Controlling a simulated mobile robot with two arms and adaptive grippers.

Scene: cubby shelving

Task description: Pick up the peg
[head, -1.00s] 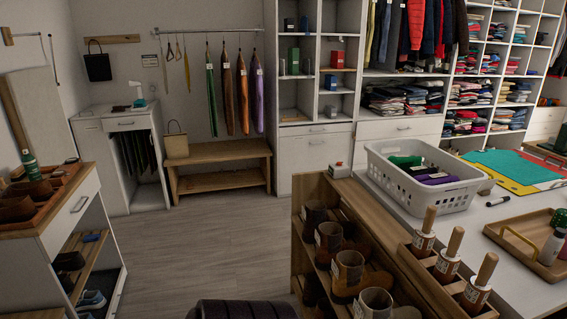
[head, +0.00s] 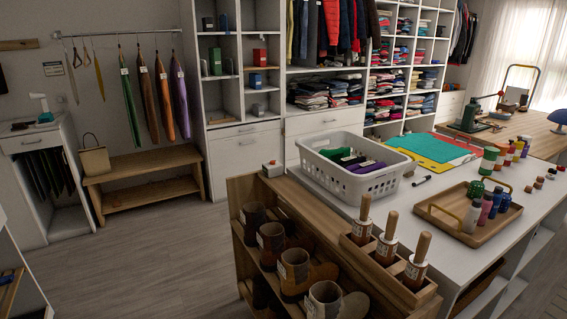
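Three upright wooden peg-like pieces stand in a row in the head view: the far peg (head: 364,213), the middle peg (head: 389,234) and the near peg (head: 419,255). Each has a light round handle on a wider brown base with a white label. They sit in separate compartments of a wooden holder (head: 372,272) at the near edge of the white counter. Their lower ends are hidden in the holder. I cannot tell which one is the task's peg. Neither of my grippers is in view.
A white basket (head: 375,185) with rolled cloth and a wooden tray (head: 479,236) with bottles stand on the counter (head: 424,204). A wooden rack (head: 242,187) with boot-like items stands left of the holder. A bench (head: 148,180) is farther back. Floor (head: 150,262) at left is clear.

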